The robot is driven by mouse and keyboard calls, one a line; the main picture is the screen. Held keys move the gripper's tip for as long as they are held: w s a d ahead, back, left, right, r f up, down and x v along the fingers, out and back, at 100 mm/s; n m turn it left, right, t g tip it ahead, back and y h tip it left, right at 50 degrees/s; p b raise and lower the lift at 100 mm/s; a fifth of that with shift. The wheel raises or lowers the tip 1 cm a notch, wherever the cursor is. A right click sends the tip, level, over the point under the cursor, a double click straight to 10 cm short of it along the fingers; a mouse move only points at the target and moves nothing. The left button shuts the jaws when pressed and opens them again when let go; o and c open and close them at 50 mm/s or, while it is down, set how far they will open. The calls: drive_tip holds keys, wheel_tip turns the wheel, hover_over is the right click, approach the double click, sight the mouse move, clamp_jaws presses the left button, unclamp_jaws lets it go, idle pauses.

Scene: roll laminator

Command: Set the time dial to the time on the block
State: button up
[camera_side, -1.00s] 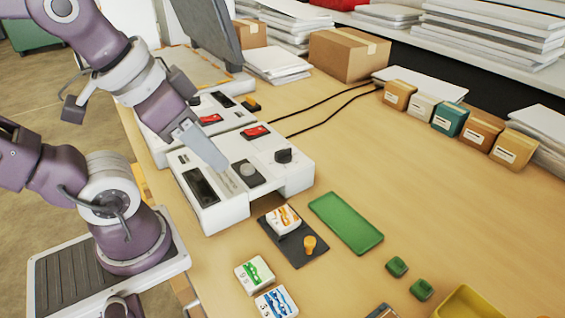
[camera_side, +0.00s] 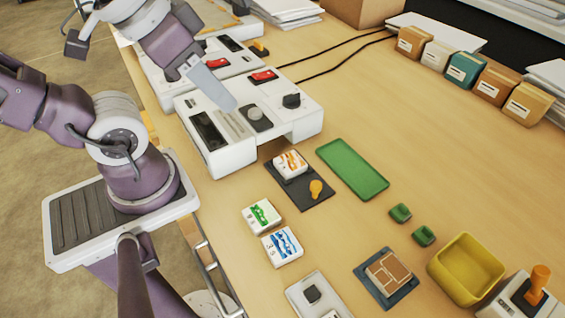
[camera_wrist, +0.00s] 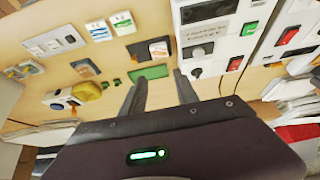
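The nearer white laminator (camera_side: 250,118) has a grey round dial (camera_side: 255,113) on a dark panel and a black knob (camera_side: 291,101) to its right. The dial also shows in the wrist view (camera_wrist: 203,51). I cannot tell which one is the time dial. A white block with orange print (camera_side: 291,163) sits on a dark plate (camera_side: 318,193); its marking is too small to read. My gripper (camera_wrist: 160,76) is open and empty. In the side view its fingers (camera_side: 212,86) hang above the laminator, left of the grey dial, apparently without touching it.
White blocks with green (camera_side: 262,215) and blue (camera_side: 282,245) prints lie in front. A green tray (camera_side: 352,168) and a yellow bin (camera_side: 466,268) stand to the right. A red switch (camera_side: 264,76) is behind the dial. Black cables cross the table behind.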

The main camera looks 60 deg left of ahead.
drive_tip(key=shift+o, duration=0.4)
drive_tip(key=o, duration=0.5)
drive_tip(key=w+n, duration=0.2)
drive_tip(key=w+a+n+g, duration=0.1)
drive_tip(key=w+n, duration=0.1)
drive_tip(key=w, duration=0.1)
drive_tip(key=w+a+r+n+g, duration=0.1)
drive_tip(key=w+n, duration=0.1)
drive_tip(key=shift+w+a, duration=0.1)
drive_tip(key=shift+w, duration=0.15)
drive_tip(key=n+g, duration=0.4)
drive_tip(key=n, duration=0.8)
hover_over(293, 95)
wheel_tip(293, 95, down, 8)
drive_tip(key=shift+s+f, duration=0.1)
wheel_tip(293, 95, down, 7)
drive_tip(key=shift+r, duration=0.2)
drive_tip(key=shift+f, duration=0.2)
clamp_jaws()
